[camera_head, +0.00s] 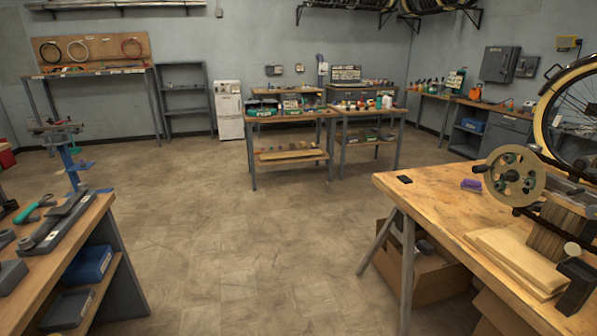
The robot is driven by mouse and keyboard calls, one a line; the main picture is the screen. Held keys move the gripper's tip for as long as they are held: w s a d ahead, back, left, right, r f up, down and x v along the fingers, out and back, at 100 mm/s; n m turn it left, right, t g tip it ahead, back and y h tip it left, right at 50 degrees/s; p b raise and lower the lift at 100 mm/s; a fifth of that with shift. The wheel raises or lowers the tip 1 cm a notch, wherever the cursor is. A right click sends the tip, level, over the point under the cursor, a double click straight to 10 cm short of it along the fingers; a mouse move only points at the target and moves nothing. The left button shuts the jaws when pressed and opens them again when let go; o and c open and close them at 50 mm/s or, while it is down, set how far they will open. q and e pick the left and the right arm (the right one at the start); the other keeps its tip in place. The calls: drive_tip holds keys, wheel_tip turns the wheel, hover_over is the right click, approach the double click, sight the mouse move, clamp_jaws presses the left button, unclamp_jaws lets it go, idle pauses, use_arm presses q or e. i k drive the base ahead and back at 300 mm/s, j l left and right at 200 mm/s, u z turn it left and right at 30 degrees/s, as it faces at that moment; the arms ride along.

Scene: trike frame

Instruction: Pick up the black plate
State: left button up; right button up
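A small, flat black piece (405,179) lies on the wooden top of the workbench (425,205) at the right, near its far left corner. It looks like the black plate. Nothing touches or covers it. Neither of my grippers shows in the head view, so I cannot tell whether they are open or shut.
The right bench also holds a purple block (471,185), a wheel-like jig (515,175) and stacked boards (520,258). A cardboard box (440,278) sits under it. A tool bench (95,212) stands at the left. Open floor (235,235) lies between the benches.

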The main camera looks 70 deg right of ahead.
sight(405, 179)
drive_tip(key=z, duration=3.1)
